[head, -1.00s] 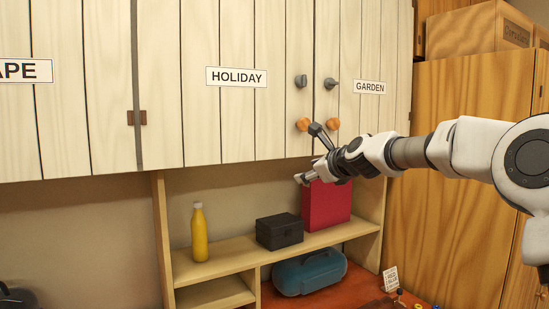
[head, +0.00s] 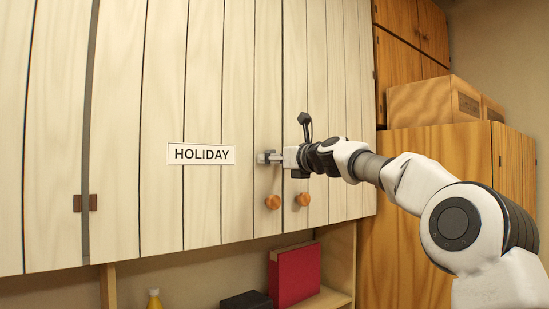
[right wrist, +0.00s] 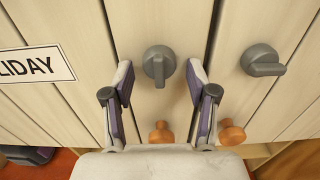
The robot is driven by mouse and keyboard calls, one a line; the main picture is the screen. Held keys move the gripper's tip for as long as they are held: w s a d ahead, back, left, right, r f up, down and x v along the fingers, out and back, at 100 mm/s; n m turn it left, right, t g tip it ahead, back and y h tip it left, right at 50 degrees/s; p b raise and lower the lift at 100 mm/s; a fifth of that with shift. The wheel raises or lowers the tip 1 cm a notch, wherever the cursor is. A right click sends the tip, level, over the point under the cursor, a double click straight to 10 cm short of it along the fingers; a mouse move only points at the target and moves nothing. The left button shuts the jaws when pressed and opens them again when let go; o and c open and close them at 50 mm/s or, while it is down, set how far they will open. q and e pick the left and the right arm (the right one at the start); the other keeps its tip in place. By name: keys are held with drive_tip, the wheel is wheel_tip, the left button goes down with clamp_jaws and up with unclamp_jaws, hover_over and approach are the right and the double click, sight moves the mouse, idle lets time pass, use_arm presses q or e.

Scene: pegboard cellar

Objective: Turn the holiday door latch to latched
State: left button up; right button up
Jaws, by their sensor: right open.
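The holiday door (head: 215,200) is pale planked wood with a HOLIDAY label (head: 201,154). Its latch (right wrist: 159,62) is a grey round knob with a short lever pointing straight down in the right wrist view. My right gripper (right wrist: 160,85) is open, with one finger on each side of the lever and gaps on both sides. In the head view my right gripper (head: 276,157) is at the door, above the wooden knobs, and largely hides the latch. My left gripper is not in view.
A second grey latch (right wrist: 262,60), lever sideways, is on the neighbouring door at right. Round wooden knobs (head: 273,202) (head: 303,199) sit just below. Under the cabinet are a red box (head: 295,274), a black box (head: 246,301) and a yellow bottle (head: 154,299).

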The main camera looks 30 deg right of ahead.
drive_tip(key=shift+s+r, duration=0.1)
drive_tip(key=shift+s, duration=0.2)
drive_tip(key=shift+c, duration=1.1)
drive_tip(key=shift+s+r, duration=0.1)
drive_tip(key=shift+s, duration=0.05)
clamp_jaws()
drive_tip(key=shift+n, duration=0.3)
drive_tip(key=shift+d+r+n+b, duration=0.1)
drive_tip(key=shift+d+r+n, duration=0.1)
drive_tip(key=shift+n, duration=2.7)
drive_tip(key=shift+d+r+n+b, duration=0.1)
drive_tip(key=shift+r+n, duration=0.1)
drive_tip(key=shift+n, duration=2.7)
drive_tip(key=shift+d+r+n+b, duration=0.1)
drive_tip(key=shift+r+n, duration=0.1)
drive_tip(key=shift+n, duration=2.7)
